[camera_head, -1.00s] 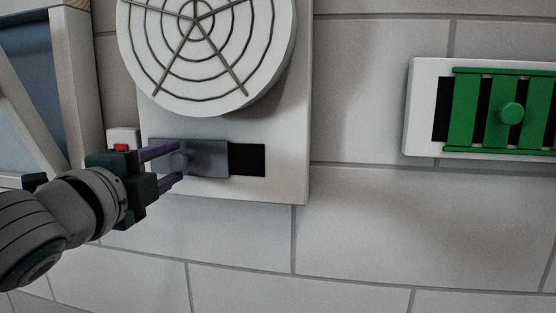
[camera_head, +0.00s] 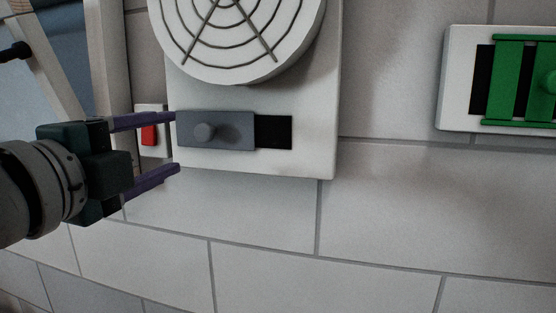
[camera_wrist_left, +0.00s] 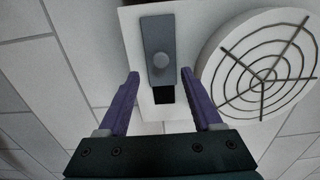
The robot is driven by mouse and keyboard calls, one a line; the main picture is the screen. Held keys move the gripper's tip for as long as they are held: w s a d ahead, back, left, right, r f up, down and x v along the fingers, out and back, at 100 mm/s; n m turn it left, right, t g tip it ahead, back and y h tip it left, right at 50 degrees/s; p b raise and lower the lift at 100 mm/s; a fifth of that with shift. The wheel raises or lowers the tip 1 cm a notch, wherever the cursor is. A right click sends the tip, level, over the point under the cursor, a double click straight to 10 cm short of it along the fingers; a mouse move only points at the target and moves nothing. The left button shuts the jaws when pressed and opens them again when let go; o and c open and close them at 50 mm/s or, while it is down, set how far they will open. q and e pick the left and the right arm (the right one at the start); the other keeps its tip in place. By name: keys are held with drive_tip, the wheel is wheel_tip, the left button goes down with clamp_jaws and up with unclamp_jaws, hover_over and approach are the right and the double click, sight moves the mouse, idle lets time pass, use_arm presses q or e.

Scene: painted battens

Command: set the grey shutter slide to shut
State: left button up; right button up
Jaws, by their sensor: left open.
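The grey shutter slide (camera_head: 232,138) with its round knob (camera_head: 204,131) sits low on a white panel. A black opening (camera_head: 273,132) shows uncovered to its right. My left gripper (camera_head: 176,142) is open and empty, its purple fingers spread at the slide's left end, left of the knob. In the left wrist view the slide (camera_wrist_left: 157,35) and its knob (camera_wrist_left: 161,61) lie between and beyond the spread fingers of my left gripper (camera_wrist_left: 160,73). The black opening (camera_wrist_left: 164,95) shows there too. My right gripper is out of view.
A round white grille (camera_head: 237,30) stands out from the panel (camera_head: 310,155) above the slide. A red switch (camera_head: 149,135) is close behind the left fingers. A green slatted shutter (camera_head: 510,80) is at the right. The wall between is bare.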

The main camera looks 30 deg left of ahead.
use_arm(q)
drive_tip(key=shift+v, duration=1)
drive_tip(key=s+d+f+n+g+h+p, duration=0.2)
drive_tip(key=s+d+f+n+g, duration=0.4)
drive_tip(key=s+f+g, duration=0.1)
drive_tip(key=s+d+f+n+g+h+p, duration=0.2)
drive_tip(key=s+d+f+n+g, duration=0.4)
drive_tip(key=s+f, duration=0.3)
drive_tip(key=shift+d+f+n+g+h+p, duration=0.15)
drive_tip(key=shift+f+n+g+h+p, duration=0.2)
drive_tip(key=shift+n+p, duration=0.35)
